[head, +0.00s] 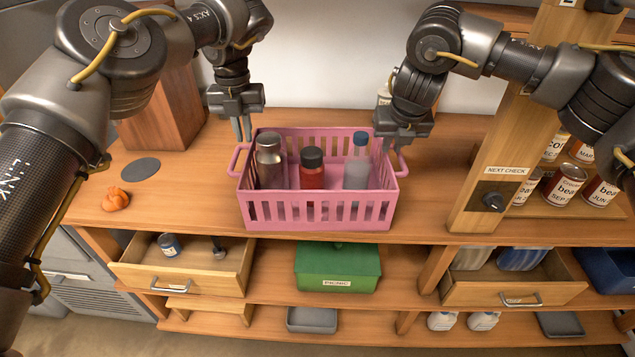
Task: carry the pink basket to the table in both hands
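The pink basket (318,212) stands upright on the wooden tabletop, with slotted sides and a loop handle at each end. It holds a silver-capped bottle (270,160), a red jar with a black lid (312,170) and a clear bottle with a blue cap (357,165). My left gripper (241,138) points down at the left handle (234,160), its two fingers slightly apart; no grip shows. My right gripper (396,145) points down at the right handle (403,163). Its fingertips are partly hidden, so I cannot tell whether they touch the handle.
An orange lump (115,199) and a grey disc (141,168) lie left of the basket. A wooden post (503,150) and shelved cans (565,185) stand at right. Below are an open drawer (205,277), a green box (337,268) and another open drawer (515,292).

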